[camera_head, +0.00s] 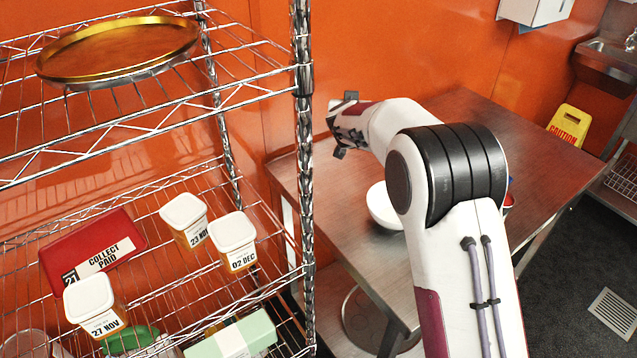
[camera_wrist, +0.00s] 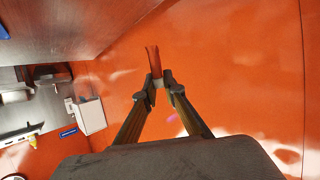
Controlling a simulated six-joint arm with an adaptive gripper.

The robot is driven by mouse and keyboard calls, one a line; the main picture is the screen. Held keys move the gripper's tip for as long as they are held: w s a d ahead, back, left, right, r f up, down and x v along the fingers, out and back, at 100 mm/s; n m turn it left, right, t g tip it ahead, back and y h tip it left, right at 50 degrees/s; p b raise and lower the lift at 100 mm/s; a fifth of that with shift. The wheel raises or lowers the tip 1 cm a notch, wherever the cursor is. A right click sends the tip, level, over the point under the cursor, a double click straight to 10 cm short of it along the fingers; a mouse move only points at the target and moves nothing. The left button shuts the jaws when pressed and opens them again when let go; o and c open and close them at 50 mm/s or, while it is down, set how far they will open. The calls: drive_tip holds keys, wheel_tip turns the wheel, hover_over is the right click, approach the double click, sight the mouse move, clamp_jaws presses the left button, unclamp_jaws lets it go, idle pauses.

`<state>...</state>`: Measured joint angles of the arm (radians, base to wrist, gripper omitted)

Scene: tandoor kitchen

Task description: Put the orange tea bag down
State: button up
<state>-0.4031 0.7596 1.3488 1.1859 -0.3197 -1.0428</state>
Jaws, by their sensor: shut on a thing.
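My gripper (camera_head: 340,122) is raised over the far left part of the steel table (camera_head: 470,130), beside the wire shelf. In the wrist view my gripper's fingers (camera_wrist: 159,92) come together on a small, narrow orange-brown piece, the orange tea bag (camera_wrist: 153,61). It sticks out beyond the fingertips, against the orange wall, and looks clear of the table surface. In the head view I cannot make out the tea bag against the wall.
A white bowl (camera_head: 384,206) stands on the table, partly hidden by my arm. The wire shelf (camera_head: 304,150) on the left holds labelled tubs, a red box (camera_head: 92,243) and a gold tray (camera_head: 120,48). A yellow caution sign (camera_head: 569,124) stands beyond the table.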

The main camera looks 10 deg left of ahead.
drive_tip(key=s+a+f+n+g+y, duration=0.1)
drive_tip(key=s+a+f+n+y, duration=0.2)
drive_tip(key=s+a, duration=0.4)
drive_tip(key=shift+s+f+n+y, duration=0.3)
drive_tip(key=shift+s+f+y, duration=0.2)
drive_tip(key=shift+s+f, duration=0.3)
drive_tip(key=shift+f, duration=0.1)
idle(0.4)
drive_tip(key=shift+w+f, duration=0.1)
drive_tip(key=shift+f, duration=3)
drive_tip(key=shift+f, duration=1.85)
drive_tip(key=shift+f, duration=0.15)
